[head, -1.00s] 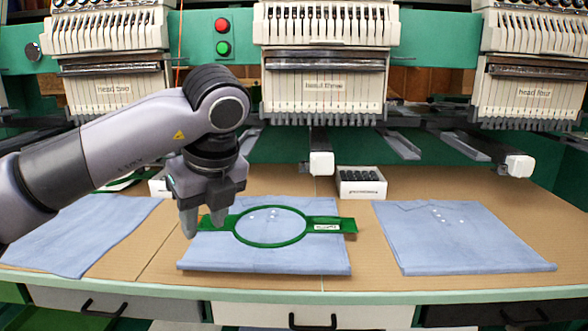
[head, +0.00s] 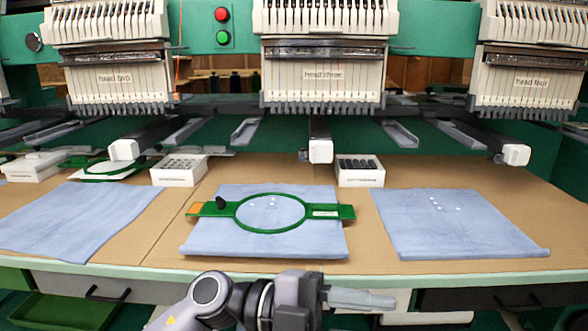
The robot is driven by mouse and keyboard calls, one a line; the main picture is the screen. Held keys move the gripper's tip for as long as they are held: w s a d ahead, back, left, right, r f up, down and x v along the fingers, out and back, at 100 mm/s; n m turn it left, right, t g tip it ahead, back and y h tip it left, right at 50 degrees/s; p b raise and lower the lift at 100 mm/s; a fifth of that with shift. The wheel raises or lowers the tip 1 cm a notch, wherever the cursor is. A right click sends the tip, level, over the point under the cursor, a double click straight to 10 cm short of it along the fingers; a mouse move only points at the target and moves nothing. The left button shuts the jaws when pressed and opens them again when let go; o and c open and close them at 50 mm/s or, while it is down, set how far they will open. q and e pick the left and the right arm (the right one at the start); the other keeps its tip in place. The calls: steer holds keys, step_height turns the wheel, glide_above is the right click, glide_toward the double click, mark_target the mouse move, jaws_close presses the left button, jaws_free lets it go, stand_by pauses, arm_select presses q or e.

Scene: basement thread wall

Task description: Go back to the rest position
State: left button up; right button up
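My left gripper (head: 362,299) is low at the bottom middle of the head view, in front of the table's front edge. Its fingers point to the right and are seen from the side, so I cannot tell whether they are open or shut. I see nothing held in it. My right gripper is not in view. A green embroidery hoop (head: 239,221) with side brackets lies on the middle folded blue cloth (head: 262,247), apart from my gripper. A small black knob (head: 221,203) shows on its left bracket.
Blue cloths lie at left (head: 75,222) and right (head: 455,225) on the brown tabletop (head: 165,238). White boxes (head: 178,174) (head: 360,178) stand behind. Embroidery machine heads (head: 322,75) hang above the back. Drawers with black handles (head: 108,294) are below the table edge.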

arm_select(q)
steer(key=w+a+f+n+t+y, duration=0.4)
steer(key=a+n+t, duration=0.3)
steer(key=n+t, duration=0.45)
steer(key=w+a+f+n+t+y, duration=0.2)
steer(key=w+a+f+n+t, duration=0.35)
steer(key=n+t, duration=0.6)
steer(key=s+a+f+n+g+y, duration=0.3)
steer(key=s+a+f, duration=0.25)
steer(key=f, duration=0.25)
steer(key=s+a+f+n+g+y, duration=0.2)
steer(key=s+a+f+y, duration=0.2)
steer(key=s+f, duration=0.3)
steer(key=s+a+f+n+g+y, duration=0.3)
steer(key=s+a+f, duration=0.15)
steer(key=f, duration=0.45)
step_height(320, 180, up, 16)
steer(key=a+p, duration=0.2)
steer(key=p, duration=1.7)
steer(key=shift+w+m, duration=0.15)
steer(key=shift+m, duration=0.15)
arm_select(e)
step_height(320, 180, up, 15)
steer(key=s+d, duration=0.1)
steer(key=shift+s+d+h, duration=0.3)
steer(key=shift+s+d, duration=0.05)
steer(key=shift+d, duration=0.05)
